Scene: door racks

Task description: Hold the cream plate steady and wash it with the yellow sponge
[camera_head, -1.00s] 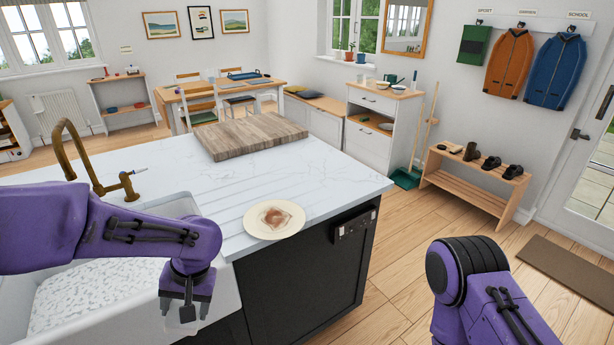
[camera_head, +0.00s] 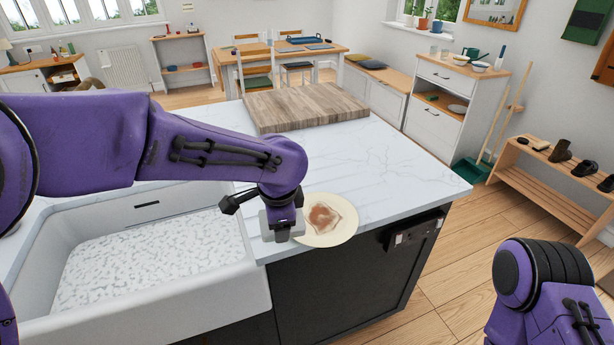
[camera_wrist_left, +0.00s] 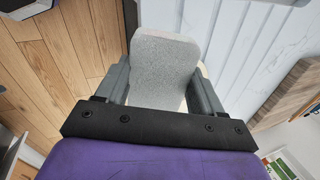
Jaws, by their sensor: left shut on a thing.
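The cream plate (camera_head: 347,228) lies on the white worktop close to its front edge, with a brown smear (camera_head: 322,216) on its middle. My left gripper (camera_head: 277,238) points down at the plate's left edge. It is shut on a pale grey, speckled block with rounded corners, which I take for the sponge (camera_wrist_left: 165,60); no yellow shows on it. In the wrist view the block hides most of the plate. I cannot tell whether it touches the plate. My right arm is at the lower right; its gripper is out of view.
A white sink (camera_head: 165,315) with a speckled floor lies left of the plate. A bronze or dark fitting is mostly hidden by my arm. A wooden board (camera_head: 305,106) lies at the back of the worktop. The worktop right of the plate is clear.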

